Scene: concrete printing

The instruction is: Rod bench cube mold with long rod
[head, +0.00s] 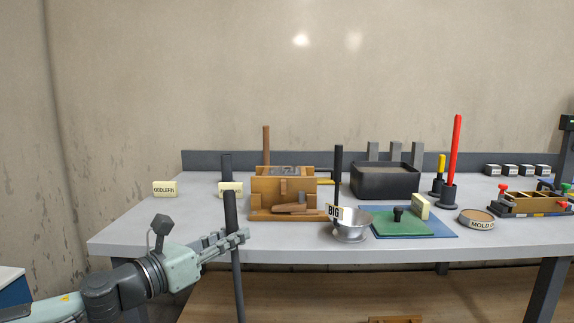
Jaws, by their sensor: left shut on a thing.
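My left gripper (238,238) is shut on a long dark rod (230,207) in front of the bench's front edge. The rod is near upright, its top above the bench top and its lower part below the edge. A wooden box-like mold (263,190) with grey material (284,170) at its top stands on the bench, right of and behind the gripper. A brass-coloured mold (525,203) with compartments and red and green knobs is at the far right. I cannot tell which is the bench cube mold. My right gripper is not in view.
On the grey bench (140,228) are a metal bowl (349,224), a black tub (384,184), a green board (405,226), a labelled round tin (477,219) and a red rod (456,150) in a holder. Another dark upright (338,173) stands behind the bowl. The bench's left front is clear.

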